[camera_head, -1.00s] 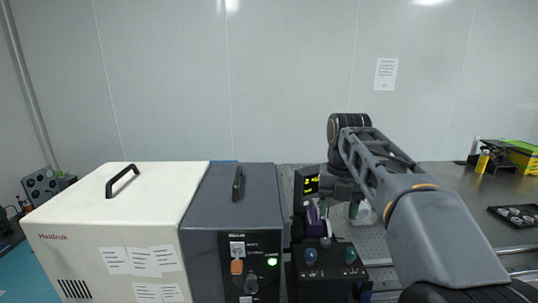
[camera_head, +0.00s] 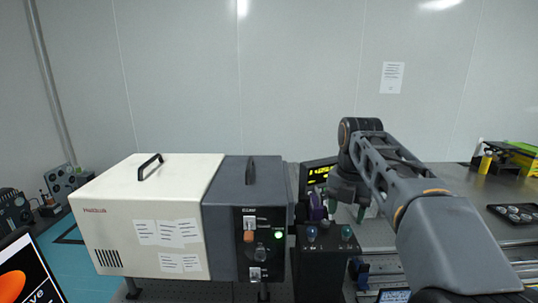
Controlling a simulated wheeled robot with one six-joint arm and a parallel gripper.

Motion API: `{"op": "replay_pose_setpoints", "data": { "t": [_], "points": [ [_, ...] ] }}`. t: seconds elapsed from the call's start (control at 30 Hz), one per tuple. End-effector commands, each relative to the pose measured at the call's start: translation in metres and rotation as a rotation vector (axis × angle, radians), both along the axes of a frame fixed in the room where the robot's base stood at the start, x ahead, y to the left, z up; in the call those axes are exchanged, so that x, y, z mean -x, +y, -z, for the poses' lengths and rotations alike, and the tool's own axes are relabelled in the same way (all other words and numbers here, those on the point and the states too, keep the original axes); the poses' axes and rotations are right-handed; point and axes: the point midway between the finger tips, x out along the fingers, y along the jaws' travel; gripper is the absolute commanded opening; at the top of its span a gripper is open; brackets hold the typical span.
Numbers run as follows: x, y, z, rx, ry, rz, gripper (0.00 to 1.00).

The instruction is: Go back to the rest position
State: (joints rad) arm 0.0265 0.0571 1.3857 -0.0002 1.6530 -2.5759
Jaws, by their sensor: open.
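My gripper (camera_head: 347,211) hangs at the end of my arm, right of the dark grey instrument box. Its two fingers point down and stand apart, with nothing seen between them. It is just above and behind a black control box (camera_head: 322,262) with blue and green knobs. A small purple part (camera_head: 316,205) shows left of the fingers. A display with yellow digits (camera_head: 318,173) is partly hidden behind my wrist.
A cream box (camera_head: 140,215) with a black handle joins a dark grey box (camera_head: 243,195) with a lit green button. A black tray (camera_head: 515,214) and a yellow bottle (camera_head: 486,162) are on the right. A screen (camera_head: 30,270) is at the lower left. A white wall closes the back.

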Motion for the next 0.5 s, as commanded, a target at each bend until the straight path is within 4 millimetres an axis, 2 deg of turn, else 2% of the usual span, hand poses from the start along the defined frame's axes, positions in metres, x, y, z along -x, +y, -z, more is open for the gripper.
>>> {"op": "replay_pose_setpoints", "data": {
  "t": [0.27,0.37,0.5],
  "points": [
    [-0.009,0.001,0.023,-0.025,-0.029,0.418,0.56],
    [-0.008,0.002,0.037,-0.045,-0.045,0.655,0.56],
    [0.001,0.002,0.061,-0.092,-0.075,1.077,0.56]
  ]
}}
